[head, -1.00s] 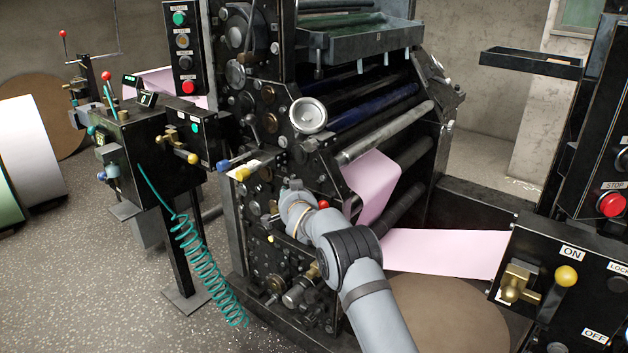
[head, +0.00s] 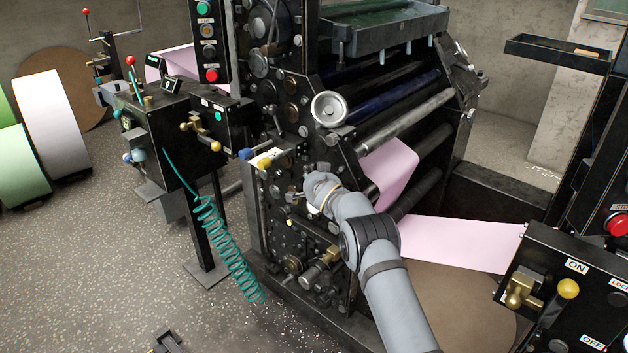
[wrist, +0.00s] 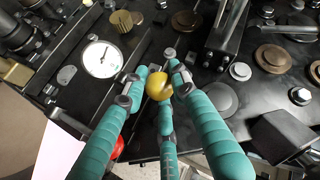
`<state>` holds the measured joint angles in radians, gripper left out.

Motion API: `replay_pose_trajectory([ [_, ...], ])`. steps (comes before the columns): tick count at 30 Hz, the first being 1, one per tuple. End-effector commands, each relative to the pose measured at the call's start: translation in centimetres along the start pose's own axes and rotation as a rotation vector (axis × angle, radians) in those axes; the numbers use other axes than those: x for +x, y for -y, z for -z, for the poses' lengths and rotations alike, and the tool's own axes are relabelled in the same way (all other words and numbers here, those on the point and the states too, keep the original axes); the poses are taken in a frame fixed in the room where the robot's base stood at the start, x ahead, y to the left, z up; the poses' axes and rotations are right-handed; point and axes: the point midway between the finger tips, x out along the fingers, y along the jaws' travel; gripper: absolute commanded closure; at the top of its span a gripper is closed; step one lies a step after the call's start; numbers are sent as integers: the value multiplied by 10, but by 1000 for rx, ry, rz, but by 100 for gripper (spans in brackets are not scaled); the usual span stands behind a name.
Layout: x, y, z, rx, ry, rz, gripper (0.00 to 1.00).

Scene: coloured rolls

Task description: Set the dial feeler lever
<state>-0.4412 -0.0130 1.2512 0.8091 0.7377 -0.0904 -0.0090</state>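The dial (wrist: 101,59), with a round white face, is at upper left in the wrist view, on a black panel of the press. A yellow knob (wrist: 157,81) sits among the fingertips of my gripper (wrist: 158,78), just right of and below the dial; its lever is hidden. My gripper has three teal fingers with grey tips around the knob. I cannot tell whether the tips press on it. In the head view my wrist (head: 322,188) is at the press's near side, and my arm hides the fingers, the dial and that knob.
A red knob (wrist: 118,147) is close below the left finger. Brass and grey discs (wrist: 272,58) and a dark block (wrist: 282,136) crowd the panel at right. In the head view, a black control box (head: 160,130) stands left of the press, with a teal coiled hose (head: 222,240).

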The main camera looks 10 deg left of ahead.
Motion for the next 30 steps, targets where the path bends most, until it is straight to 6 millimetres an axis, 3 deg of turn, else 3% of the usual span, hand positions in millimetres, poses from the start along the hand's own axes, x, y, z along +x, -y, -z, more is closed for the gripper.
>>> replay_pose_trajectory([
  [1, -1, 1, 8, 1, -15, 3, 71],
  [10, 0, -1, 6, 0, -10, 0, 54],
  [23, -4, 0, 3, -1, -4, -1, 54],
  [30, -21, -1, 4, -2, -4, -2, 54],
])
